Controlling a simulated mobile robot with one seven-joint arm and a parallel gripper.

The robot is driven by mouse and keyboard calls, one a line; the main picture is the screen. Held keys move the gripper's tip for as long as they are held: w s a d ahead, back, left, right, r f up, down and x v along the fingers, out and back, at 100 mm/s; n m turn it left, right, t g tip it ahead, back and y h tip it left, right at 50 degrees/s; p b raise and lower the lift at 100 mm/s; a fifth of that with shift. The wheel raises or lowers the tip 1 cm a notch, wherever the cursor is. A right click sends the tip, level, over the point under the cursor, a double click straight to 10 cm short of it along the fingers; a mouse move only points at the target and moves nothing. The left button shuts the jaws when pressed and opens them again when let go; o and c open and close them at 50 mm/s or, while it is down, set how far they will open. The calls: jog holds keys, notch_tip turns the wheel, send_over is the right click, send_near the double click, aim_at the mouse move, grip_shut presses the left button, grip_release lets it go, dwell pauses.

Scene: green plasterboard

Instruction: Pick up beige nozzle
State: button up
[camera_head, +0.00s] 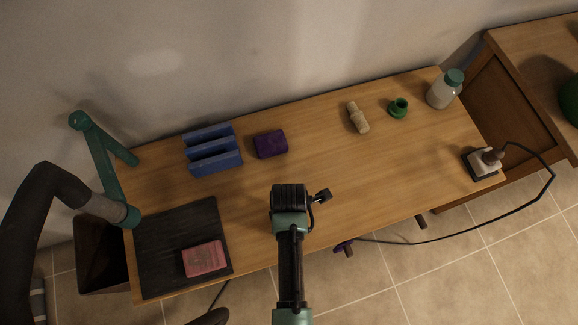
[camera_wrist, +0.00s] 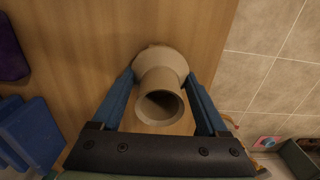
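The beige nozzle (camera_wrist: 160,82) stands on the wooden table in the wrist view, with its wide flange down and its round opening facing my camera. My gripper (camera_wrist: 160,75) has its two blue fingers apart, one on each side of the nozzle. The fingertips are close to the flange edges; whether they touch it is hard to tell. Table shows between the fingers and the nozzle's tube. In the head view my gripper (camera_head: 290,190) is over the middle of the table and hides the nozzle beneath it.
On the table (camera_head: 390,170) are a blue rack (camera_head: 213,150), purple block (camera_head: 270,144), beige turned piece (camera_head: 358,117), green piece (camera_head: 398,108), jar (camera_head: 444,90), black mat (camera_head: 165,245) with a pink block (camera_head: 203,259), and a corded device (camera_head: 482,163).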

jog(key=c, duration=0.9)
notch_tip(320, 180, up, 10)
jog(key=shift+p, duration=0.4)
